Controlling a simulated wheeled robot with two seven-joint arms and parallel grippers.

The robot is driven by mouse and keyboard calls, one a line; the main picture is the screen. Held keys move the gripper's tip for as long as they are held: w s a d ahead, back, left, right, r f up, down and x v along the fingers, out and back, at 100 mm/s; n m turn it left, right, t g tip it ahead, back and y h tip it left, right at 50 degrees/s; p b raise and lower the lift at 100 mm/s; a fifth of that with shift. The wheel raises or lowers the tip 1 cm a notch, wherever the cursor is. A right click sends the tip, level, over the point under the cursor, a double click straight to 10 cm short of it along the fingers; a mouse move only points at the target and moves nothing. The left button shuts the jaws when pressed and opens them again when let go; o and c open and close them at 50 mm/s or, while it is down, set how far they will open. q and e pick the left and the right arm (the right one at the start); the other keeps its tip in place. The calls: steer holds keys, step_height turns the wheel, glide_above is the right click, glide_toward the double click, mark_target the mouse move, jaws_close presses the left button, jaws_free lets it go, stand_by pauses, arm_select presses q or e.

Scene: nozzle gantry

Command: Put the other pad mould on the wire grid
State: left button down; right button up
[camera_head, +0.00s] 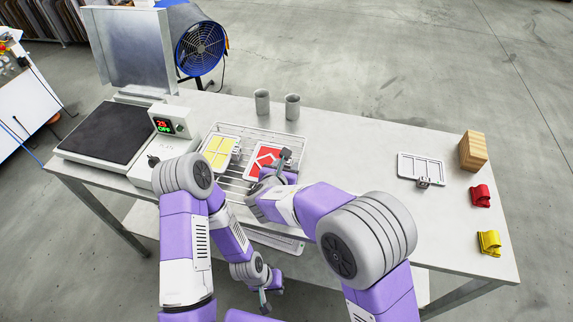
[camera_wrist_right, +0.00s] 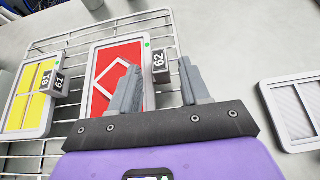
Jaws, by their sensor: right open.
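The wire grid (camera_head: 233,189) lies on the table and bears two framed pad moulds. The yellow mould (camera_head: 217,152), with a tag block reading 61 in the right wrist view (camera_wrist_right: 53,82), is on the left. The red mould (camera_head: 262,159), with a block reading 62 (camera_wrist_right: 159,65), is beside it on the right. My right gripper (camera_wrist_right: 161,78) is open, its fingers over the red mould's right side near the 62 block; contact is unclear. A grey-white framed mould (camera_head: 421,166) lies on the table, off the grid. My left gripper (camera_head: 265,299) hangs low in front of the table.
Two grey cups (camera_head: 277,104) stand behind the grid. A heat press with a dark plate (camera_head: 108,132) and a lit display is at left. A wooden block (camera_head: 473,151), a red clip (camera_head: 480,195) and a yellow clip (camera_head: 489,243) are at right.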

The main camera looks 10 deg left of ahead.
steer(key=p+v, duration=0.1)
steer(key=v, duration=0.9)
steer(key=shift+s+r, duration=0.1)
steer(key=shift+s, duration=0.15)
